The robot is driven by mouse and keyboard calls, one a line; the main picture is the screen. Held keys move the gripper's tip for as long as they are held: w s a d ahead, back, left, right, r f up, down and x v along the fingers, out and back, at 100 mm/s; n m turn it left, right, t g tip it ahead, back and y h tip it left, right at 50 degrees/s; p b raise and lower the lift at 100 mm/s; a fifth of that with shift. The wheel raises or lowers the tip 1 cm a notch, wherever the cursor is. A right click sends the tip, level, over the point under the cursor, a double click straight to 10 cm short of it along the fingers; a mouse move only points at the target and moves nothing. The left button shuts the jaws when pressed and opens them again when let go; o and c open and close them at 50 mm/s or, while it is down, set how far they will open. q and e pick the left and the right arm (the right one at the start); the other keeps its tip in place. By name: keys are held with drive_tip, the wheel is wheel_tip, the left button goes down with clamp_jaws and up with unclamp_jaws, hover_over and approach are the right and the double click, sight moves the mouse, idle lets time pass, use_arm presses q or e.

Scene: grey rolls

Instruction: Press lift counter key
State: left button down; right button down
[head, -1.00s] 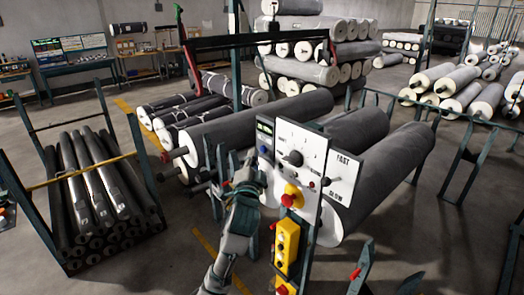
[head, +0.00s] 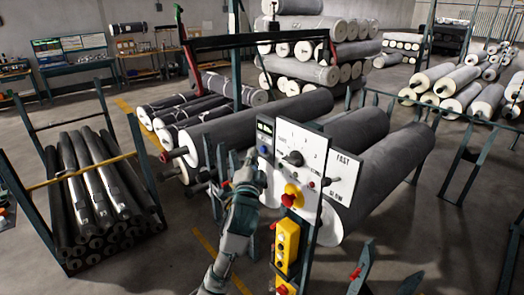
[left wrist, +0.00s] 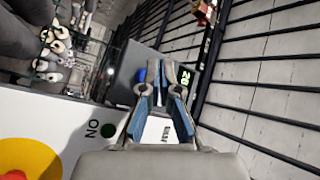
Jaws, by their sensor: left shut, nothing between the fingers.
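The lift counter (head: 264,135) is a dark box on the left edge of the white control panel (head: 315,150), with a small lit display at its top. In the left wrist view the counter (left wrist: 128,68) shows green digits, and a blue key (left wrist: 142,75) is partly visible beside my fingertips. My left gripper (head: 248,160) is shut and empty, just left of the counter's lower part. In the wrist view its fingertips (left wrist: 163,70) point at the counter face between the key and the digits. I cannot tell whether they touch it. My right gripper is not in view.
The panel carries a black knob (head: 295,158) and a red button on yellow (head: 291,197). A yellow button box (head: 287,247) hangs below. Large grey rolls (head: 265,130) lie behind. A rack of dark rolls (head: 100,200) stands left, with clear floor between.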

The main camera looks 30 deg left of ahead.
use_arm(q)
drive_tip(key=shift+w+d+r+p, duration=0.1)
drive_tip(key=shift+w+d+p, duration=0.1)
drive_tip(key=shift+w+p, duration=0.15)
drive_tip(key=shift+w+d, duration=0.2)
drive_tip(key=shift+w, duration=0.25)
idle(0.8)
drive_tip(key=shift+s, duration=0.1)
drive_tip(key=shift+s+a+p, duration=0.35)
drive_tip(key=shift+s+p, duration=0.15)
drive_tip(key=shift+s, duration=0.25)
drive_tip(key=s, duration=0.1)
drive_tip(key=s+a, duration=0.1)
drive_tip(key=s, duration=0.1)
drive_tip(key=s+a+p, duration=0.1)
drive_tip(key=shift+s, duration=0.3)
